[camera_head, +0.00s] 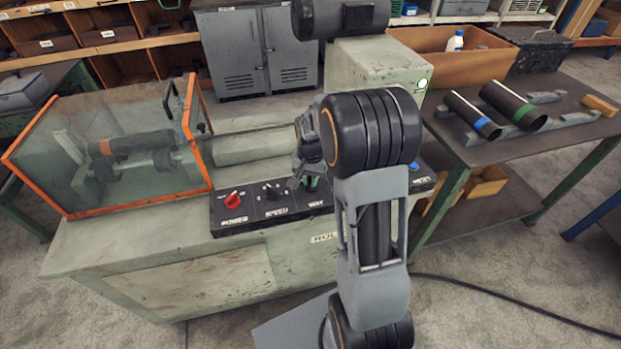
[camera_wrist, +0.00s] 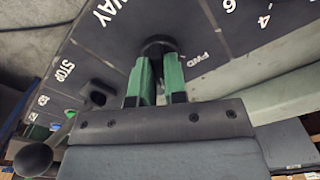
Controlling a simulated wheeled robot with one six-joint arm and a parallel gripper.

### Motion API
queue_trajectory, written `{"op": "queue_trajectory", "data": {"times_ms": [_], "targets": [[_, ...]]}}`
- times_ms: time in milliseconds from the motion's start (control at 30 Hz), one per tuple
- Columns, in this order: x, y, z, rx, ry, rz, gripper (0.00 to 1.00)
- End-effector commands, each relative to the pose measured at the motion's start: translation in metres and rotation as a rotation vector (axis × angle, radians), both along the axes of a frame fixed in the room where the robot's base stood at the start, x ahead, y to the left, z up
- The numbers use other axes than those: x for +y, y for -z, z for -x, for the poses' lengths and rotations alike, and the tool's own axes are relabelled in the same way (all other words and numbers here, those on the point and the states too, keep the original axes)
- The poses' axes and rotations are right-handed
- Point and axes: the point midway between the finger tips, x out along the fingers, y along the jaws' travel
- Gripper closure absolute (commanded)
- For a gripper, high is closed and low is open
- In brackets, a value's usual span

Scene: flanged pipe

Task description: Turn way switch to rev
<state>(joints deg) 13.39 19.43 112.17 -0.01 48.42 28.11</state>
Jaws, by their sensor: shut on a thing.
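The dark control panel (camera_head: 252,200) spans the front of the green machine. A red power knob (camera_head: 233,199) and a black speed knob (camera_head: 271,190) sit to the left of the WAY label. My gripper (camera_head: 308,184) is down over the way switch, which is mostly hidden there. In the wrist view, the green fingers of my gripper (camera_wrist: 157,78) are shut on the round black way switch (camera_wrist: 157,46). The WAY label is at upper left and FWD is to the right of the switch. I cannot see a REV mark or the switch's pointer.
An orange-framed guard (camera_head: 110,150) with clear panes stands left of the panel. The machine's housing (camera_head: 380,66) rises behind my arm. A table (camera_head: 476,152) with two dark pipes stands at right. In the wrist view, a black ball knob (camera_wrist: 33,158) is at lower left.

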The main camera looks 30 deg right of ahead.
Motion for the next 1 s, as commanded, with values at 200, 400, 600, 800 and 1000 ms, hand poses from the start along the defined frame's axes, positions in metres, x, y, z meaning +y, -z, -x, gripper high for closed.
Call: {"op": "queue_trajectory", "data": {"times_ms": [200,400,600,800,1000], "targets": [[0.0000,-0.0005,-0.0006,-0.002,0.071,0.001,1.00],[0.0000,-0.0005,-0.0006,-0.002,0.098,0.001,1.00],[0.0000,-0.0005,-0.0006,-0.003,0.104,0.000,1.00],[0.0000,-0.0006,-0.0006,-0.003,0.105,0.000,1.00],[0.0000,-0.0005,-0.0005,-0.001,0.103,0.000,0.69]]}}
